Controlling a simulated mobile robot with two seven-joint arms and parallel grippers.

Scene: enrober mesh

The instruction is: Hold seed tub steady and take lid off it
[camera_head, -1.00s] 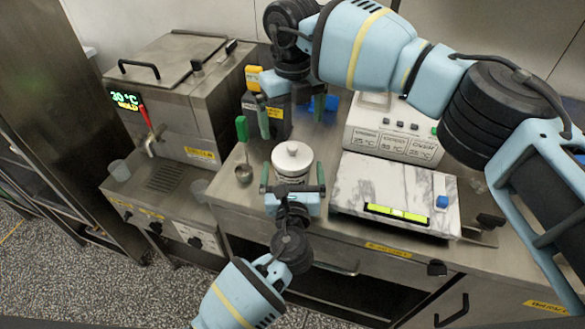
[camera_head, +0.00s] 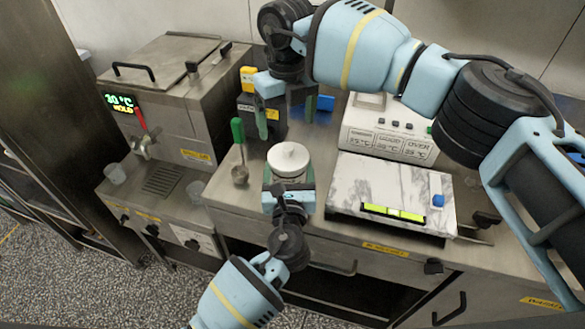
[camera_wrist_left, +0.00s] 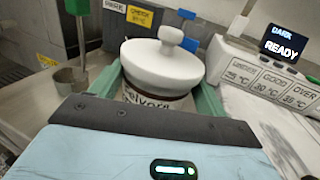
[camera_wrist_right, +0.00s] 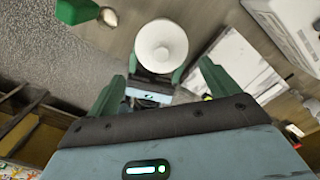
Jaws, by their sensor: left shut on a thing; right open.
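The seed tub (camera_head: 289,178) is a small white labelled tub standing upright on the steel counter near its front edge. Its white lid (camera_head: 289,158) with a round knob sits on top; the lid also shows in the left wrist view (camera_wrist_left: 163,64) and the right wrist view (camera_wrist_right: 161,46). My left gripper (camera_head: 289,186) is shut on the tub's body from the front, a finger on each side, below the lid. My right gripper (camera_head: 284,118) is open and empty, above and behind the tub; in its wrist view the lid lies beyond the spread fingertips (camera_wrist_right: 163,85).
A green-handled ladle (camera_head: 239,150) stands left of the tub. A marble slab (camera_head: 390,188) is close on the right, with a tempering meter box (camera_head: 385,130) behind it. A steel machine (camera_head: 165,90) with a tap stands left. Blue and yellow-labelled bins are behind.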

